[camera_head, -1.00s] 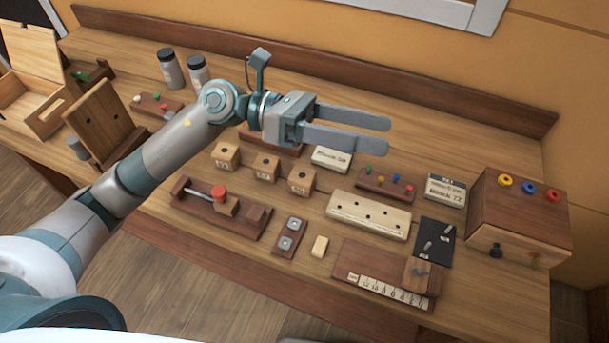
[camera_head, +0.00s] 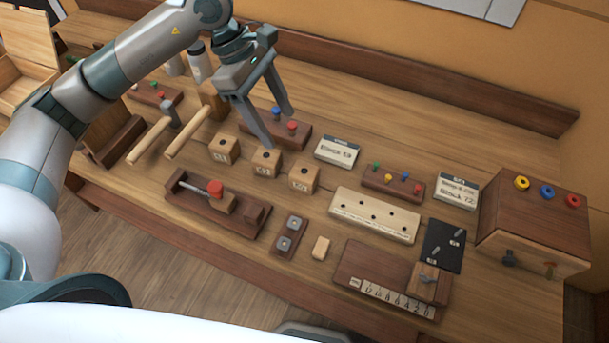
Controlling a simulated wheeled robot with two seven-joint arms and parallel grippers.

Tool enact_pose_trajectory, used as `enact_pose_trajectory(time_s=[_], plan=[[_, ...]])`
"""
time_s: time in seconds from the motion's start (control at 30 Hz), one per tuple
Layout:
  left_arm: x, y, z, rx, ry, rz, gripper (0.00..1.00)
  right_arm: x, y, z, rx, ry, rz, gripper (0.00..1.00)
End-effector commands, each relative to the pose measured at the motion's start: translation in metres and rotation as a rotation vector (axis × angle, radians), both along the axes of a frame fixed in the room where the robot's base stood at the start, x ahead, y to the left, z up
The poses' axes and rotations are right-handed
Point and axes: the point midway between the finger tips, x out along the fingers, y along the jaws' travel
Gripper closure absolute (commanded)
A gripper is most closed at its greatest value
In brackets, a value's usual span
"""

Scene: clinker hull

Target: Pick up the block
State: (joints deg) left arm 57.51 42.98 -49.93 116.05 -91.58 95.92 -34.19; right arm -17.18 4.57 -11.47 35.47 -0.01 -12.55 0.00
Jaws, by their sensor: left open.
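My left gripper (camera_head: 278,128) is open and empty, its fingers pointing down over the back of the bench. In the picture its nearer fingertip ends just above the middle of three wooden cube blocks; I cannot tell the height gap. The cubes have dark holes on top and small labels in front: a left one (camera_head: 223,148), a middle one (camera_head: 265,162) and a right one (camera_head: 303,178). A small pale plain block (camera_head: 321,248) lies near the front. Which block is meant is not shown. My right gripper is not in view.
A wooden clamp-like fixture (camera_head: 215,205) and a pale holed block (camera_head: 374,216) are in front. A brown box (camera_head: 535,220) stands at right on the bench.

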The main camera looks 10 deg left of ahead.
Motion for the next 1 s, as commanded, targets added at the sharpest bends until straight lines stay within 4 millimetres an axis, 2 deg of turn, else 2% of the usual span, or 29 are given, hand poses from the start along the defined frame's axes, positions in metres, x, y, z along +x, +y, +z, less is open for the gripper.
enact_pose_trajectory(time_s=[0.27,0.73,0.9,1.0], plan=[[-0.002,-0.008,-0.015,-0.002,0.005,-0.001,0.38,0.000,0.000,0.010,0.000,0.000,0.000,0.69],[-0.008,-0.038,-0.089,-0.003,0.007,0.000,0.38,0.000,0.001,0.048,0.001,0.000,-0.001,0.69],[-0.008,-0.045,-0.107,-0.003,0.003,0.000,0.38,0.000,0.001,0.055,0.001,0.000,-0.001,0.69],[-0.008,-0.047,-0.112,-0.003,0.001,0.000,0.38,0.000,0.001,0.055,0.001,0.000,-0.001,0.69]])
